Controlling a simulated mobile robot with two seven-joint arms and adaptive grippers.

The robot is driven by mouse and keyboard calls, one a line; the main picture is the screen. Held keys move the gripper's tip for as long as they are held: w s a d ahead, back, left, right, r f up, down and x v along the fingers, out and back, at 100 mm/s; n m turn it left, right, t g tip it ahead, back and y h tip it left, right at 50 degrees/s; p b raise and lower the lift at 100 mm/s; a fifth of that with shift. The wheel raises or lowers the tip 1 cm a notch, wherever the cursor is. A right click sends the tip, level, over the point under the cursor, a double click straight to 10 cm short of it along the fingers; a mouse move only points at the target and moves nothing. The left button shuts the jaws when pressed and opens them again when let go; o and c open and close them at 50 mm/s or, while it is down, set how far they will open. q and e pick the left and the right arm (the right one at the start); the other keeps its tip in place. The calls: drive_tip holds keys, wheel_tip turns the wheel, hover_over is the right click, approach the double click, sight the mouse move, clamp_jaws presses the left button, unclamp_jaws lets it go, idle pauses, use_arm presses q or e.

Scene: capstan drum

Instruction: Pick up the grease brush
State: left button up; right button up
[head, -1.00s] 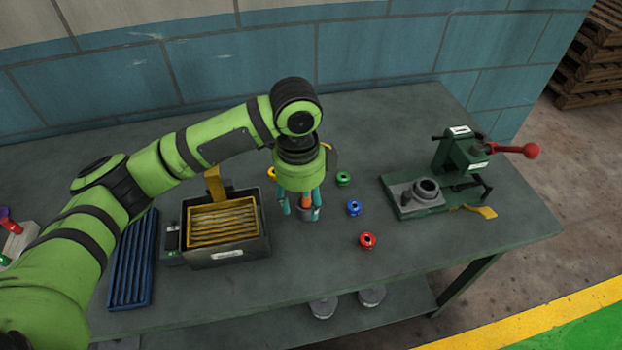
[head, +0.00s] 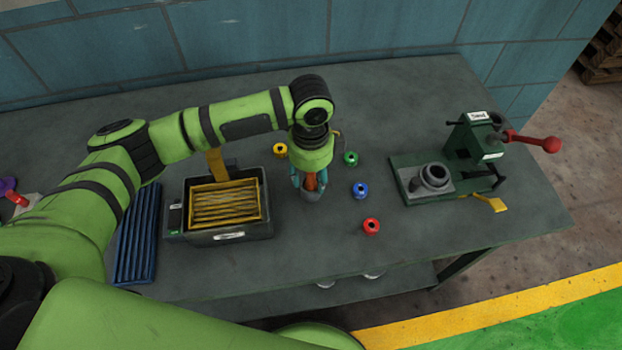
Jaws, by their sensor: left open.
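An orange handle (head: 311,182), which looks like the grease brush, stands in a small grey pot (head: 312,196) near the middle of the bench. Its bristles are hidden in the pot. My left gripper (head: 310,184) points down right over the pot, open, with its teal fingers on either side of the handle. Whether a finger touches the handle cannot be told. The gripper body hides the handle's top. My right gripper is not in view.
A black bin with a yellow rack (head: 223,201) and a blue ribbed tray (head: 137,235) lie left of the pot. Yellow (head: 280,150), green (head: 351,158), blue (head: 360,190) and red (head: 371,227) spools surround it. A green press (head: 470,150) with a red-knobbed lever stands at right.

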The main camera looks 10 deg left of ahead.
use_arm(q)
clamp_jaws()
drive_tip(key=shift+r, duration=0.7)
wheel_tip(320, 180, up, 2)
drive_tip(key=shift+r+b, duration=0.25)
drive_tip(key=shift+b, duration=0.45)
drive_tip(key=s+d+r+b, duration=0.2)
drive_tip(key=s+d+r, duration=0.5)
drive_tip(key=d, duration=0.2)
drive_tip(key=shift+s+r, duration=0.15)
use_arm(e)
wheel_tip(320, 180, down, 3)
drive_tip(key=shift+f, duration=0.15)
